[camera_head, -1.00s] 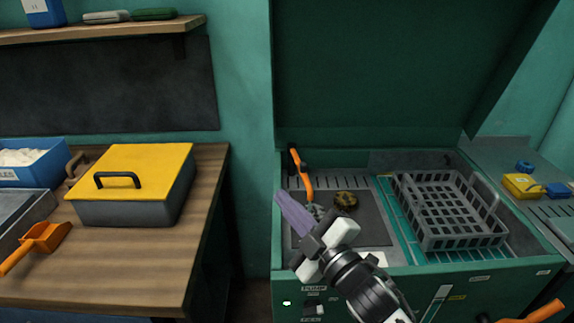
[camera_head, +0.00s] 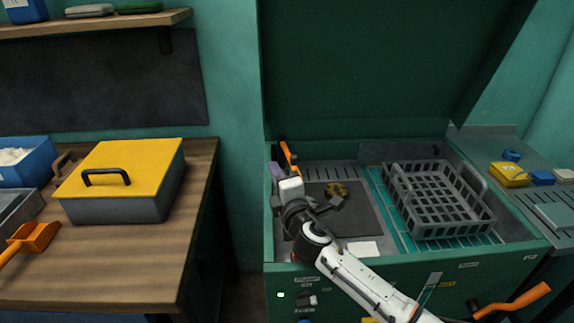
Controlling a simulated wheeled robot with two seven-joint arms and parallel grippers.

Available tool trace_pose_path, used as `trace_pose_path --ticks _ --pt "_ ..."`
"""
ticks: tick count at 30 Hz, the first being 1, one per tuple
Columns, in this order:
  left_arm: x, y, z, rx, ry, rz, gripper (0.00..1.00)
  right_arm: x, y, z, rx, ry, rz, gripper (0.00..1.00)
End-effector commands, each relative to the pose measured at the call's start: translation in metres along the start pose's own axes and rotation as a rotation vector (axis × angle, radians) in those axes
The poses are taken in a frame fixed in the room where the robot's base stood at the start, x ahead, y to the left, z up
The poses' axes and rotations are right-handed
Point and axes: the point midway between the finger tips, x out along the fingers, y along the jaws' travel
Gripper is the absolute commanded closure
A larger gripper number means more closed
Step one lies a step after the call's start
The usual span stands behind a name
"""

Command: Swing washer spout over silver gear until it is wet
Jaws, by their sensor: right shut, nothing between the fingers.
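The washer is a green cabinet (camera_head: 385,270) with its lid raised, at right. Its orange spout (camera_head: 288,157) stands at the left back of the basin; its lower end is hidden behind my right gripper. My right gripper (camera_head: 278,172), with purple fingertips, is shut and empty at the left side of the basin, close beside the spout. I cannot tell whether it touches the spout. The silver gear cannot be made out now; my gripper covers that part of the mat. My left gripper is not in view.
A grey basket (camera_head: 440,200) fills the basin's right side. An orange lever (camera_head: 515,301) sticks out at the front right. On the left, a wooden bench (camera_head: 130,255) carries a yellow-lidded box (camera_head: 122,175) and an orange scoop (camera_head: 33,237).

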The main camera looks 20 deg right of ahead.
Motion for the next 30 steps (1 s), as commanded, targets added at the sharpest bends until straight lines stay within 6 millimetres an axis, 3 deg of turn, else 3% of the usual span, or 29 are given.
trace_pose_path --ticks 6,13,26,30 --pt "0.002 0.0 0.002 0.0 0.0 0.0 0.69 0.036 0.0 0.003 -0.001 -0.001 -0.002 1.0" --pt "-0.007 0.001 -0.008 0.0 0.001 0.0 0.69 0.022 0.001 0.032 -0.001 0.001 -0.001 1.0" --pt "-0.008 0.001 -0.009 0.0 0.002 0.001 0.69 0.02 -0.001 0.037 0.001 0.002 -0.001 1.0" --pt "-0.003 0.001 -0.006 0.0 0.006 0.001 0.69 0.029 -0.003 0.045 -0.001 -0.005 0.0 1.0"
